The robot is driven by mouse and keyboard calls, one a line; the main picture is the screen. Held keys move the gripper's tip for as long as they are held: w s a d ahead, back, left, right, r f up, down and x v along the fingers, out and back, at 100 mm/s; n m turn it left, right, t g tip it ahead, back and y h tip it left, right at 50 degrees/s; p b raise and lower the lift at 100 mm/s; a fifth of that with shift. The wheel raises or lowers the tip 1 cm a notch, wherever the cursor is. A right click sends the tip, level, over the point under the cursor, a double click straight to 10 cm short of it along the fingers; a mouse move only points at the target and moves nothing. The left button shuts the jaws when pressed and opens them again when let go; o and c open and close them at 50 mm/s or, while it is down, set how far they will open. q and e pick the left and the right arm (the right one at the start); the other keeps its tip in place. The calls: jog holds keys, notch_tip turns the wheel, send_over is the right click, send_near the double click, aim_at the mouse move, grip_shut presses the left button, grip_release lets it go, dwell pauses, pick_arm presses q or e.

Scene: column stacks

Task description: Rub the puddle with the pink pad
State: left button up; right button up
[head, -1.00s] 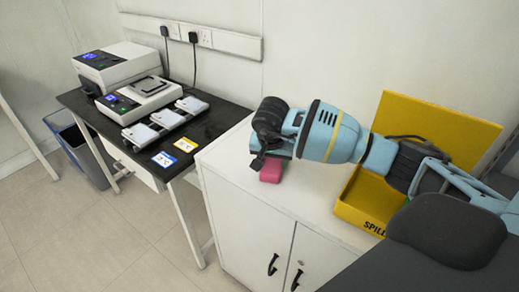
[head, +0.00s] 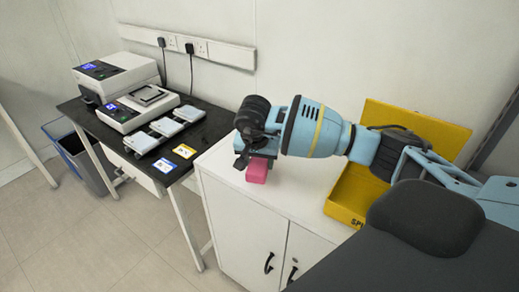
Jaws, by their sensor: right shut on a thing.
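The pink pad (head: 257,171) is at my right gripper (head: 255,155), over the white cabinet top near its left end. My right gripper is shut on the pad and points down. I cannot tell whether the pad touches the cabinet top. No puddle can be made out on the cabinet, the black bench or the floor; my right arm hides part of the cabinet top. My left gripper is not in view.
A yellow spill box (head: 345,205) with its lid up stands on the white cabinet (head: 240,225), partly behind my arm. The black bench (head: 205,137) at left holds two machines (head: 138,106), several pale trays and two small cards (head: 183,151). A bin (head: 82,160) stands on the floor.

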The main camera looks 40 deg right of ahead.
notch_tip(320, 180, up, 2)
jog(key=shift+r+p, duration=0.15)
jog(key=shift+p, duration=0.25)
jog(key=shift+r, duration=0.5)
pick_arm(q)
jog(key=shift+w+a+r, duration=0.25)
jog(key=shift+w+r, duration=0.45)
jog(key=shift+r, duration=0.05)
pick_arm(e)
jog(key=shift+f, duration=0.1)
